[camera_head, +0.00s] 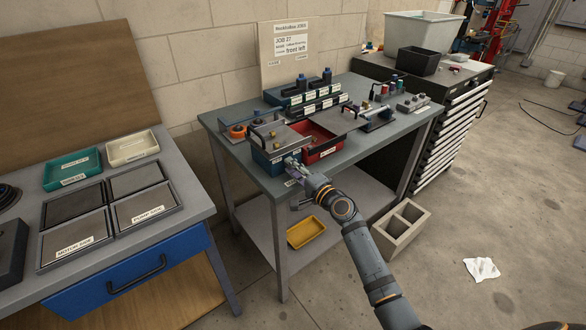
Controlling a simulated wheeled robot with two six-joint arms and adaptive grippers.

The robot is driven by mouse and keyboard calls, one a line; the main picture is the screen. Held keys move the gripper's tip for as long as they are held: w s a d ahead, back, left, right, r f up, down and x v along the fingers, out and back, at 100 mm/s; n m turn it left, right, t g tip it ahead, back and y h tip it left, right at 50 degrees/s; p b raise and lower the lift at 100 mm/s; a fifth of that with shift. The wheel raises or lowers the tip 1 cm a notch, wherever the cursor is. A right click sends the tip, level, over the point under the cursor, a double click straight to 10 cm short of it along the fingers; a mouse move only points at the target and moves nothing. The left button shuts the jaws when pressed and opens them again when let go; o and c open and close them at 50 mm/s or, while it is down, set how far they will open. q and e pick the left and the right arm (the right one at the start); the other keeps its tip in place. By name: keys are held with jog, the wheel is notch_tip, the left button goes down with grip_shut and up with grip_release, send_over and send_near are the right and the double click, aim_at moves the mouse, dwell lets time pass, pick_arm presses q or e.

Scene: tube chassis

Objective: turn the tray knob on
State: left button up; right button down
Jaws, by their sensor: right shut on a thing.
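A blue tray (262,160) with a label stands at the front left of the grey workbench (362,152). My right gripper (291,167) reaches in from the lower right to the front right corner of the blue tray. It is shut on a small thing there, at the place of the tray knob. The fingers hide the knob, so its turn position cannot be seen. My left gripper is not in view.
Bottle racks (312,103) and small fixtures (376,122) stand behind and right of the trays. A yellow bin (306,232) lies on the lower shelf. A concrete block (402,228) stands on the floor near my right arm. A left bench (190,196) holds several trays.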

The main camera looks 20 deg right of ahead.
jog(key=shift+f, duration=0.1)
jog(key=c, duration=1.1)
grip_release()
jog(key=shift+c, duration=0.2)
jog(key=shift+o, duration=0.2)
